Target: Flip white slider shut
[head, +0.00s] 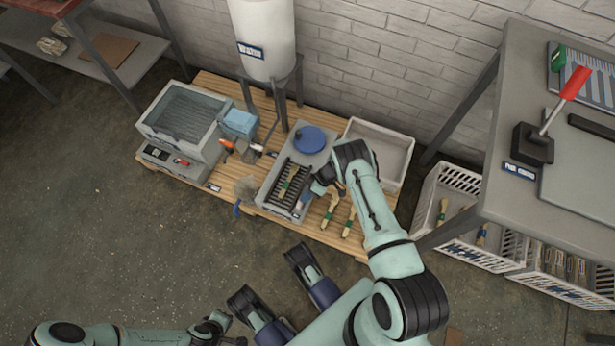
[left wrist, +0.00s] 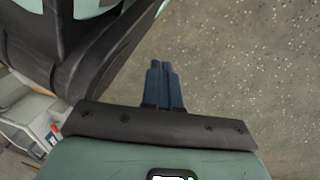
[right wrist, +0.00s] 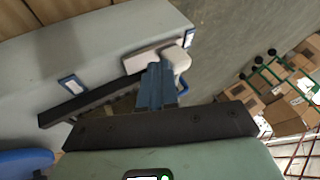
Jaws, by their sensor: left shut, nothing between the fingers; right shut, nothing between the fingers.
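A white slider (right wrist: 150,55) shows in the right wrist view as a pale block with a rounded white end, on the edge of a grey machine (right wrist: 110,35) with a dark slot. My right gripper (right wrist: 156,72) is shut and empty, its blue fingertips right at the slider; I cannot tell whether they touch. In the head view the right gripper (head: 316,188) is over the right side of the grey machine (head: 272,190), and the slider is too small or hidden to make out. My left gripper (left wrist: 163,72) is shut and empty, above bare floor.
The machine, with a dark grate and blue disc (head: 310,139), stands on a wooden pallet (head: 330,238). Wooden spoons (head: 331,209) lie beside it. A white hopper (head: 264,40), a clear-lidded box (head: 183,115) and an empty grey bin (head: 390,150) are around. A grey table stands right.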

